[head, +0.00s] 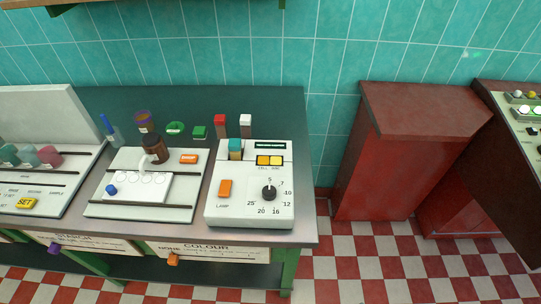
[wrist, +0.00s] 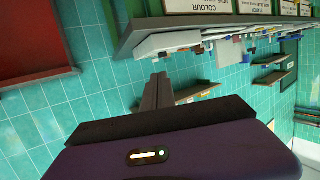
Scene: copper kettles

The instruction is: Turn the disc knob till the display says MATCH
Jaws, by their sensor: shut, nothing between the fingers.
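A black disc knob (head: 269,193) sits on the sloped face of a white instrument (head: 238,209) at the right end of the bench in the head view. Printed numbers ring it. A dark display strip (head: 270,145) is near the instrument's top edge; any text on it is too small to read. My gripper (wrist: 158,92) shows only in the wrist view, its fingers shut and empty, away from the instrument. The knob cannot be made out in the wrist view.
The instrument also carries yellow buttons (head: 269,161), an orange lamp switch (head: 225,188) and a teal-topped vial (head: 235,149). A white tray with a brown bottle (head: 154,149) stands left of it. A red cabinet (head: 400,150) stands right of the bench, across a floor gap.

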